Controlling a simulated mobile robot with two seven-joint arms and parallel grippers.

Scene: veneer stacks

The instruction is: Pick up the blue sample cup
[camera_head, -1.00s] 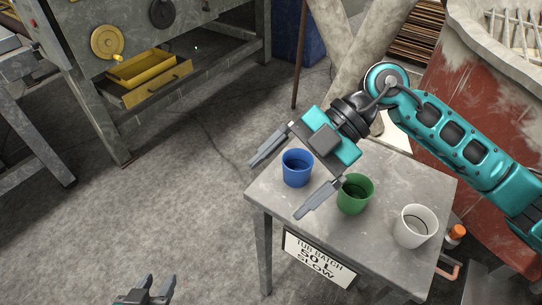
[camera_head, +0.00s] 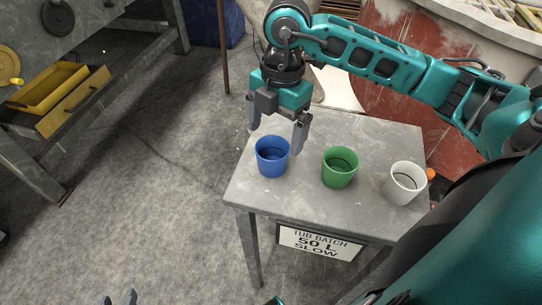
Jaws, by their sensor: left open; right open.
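The blue sample cup (camera_head: 272,158) stands upright on the left part of a small grey table (camera_head: 300,203). My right gripper (camera_head: 275,141) comes in from the upper right, fingers pointing down and spread apart. In the picture its fingers are at the cup's upper rim, one at the upper left and one at the upper right. Whether either touches the cup I cannot tell. The gripper holds nothing. My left gripper (camera_head: 120,298) shows only as two spread fingertips at the bottom edge.
A green cup (camera_head: 339,168) and a white cup (camera_head: 405,183) stand in a row to the right of the blue one. A sign (camera_head: 320,242) hangs on the table's front. A red tub (camera_head: 400,110) stands behind. A yellow drawer (camera_head: 62,95) is open at the left.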

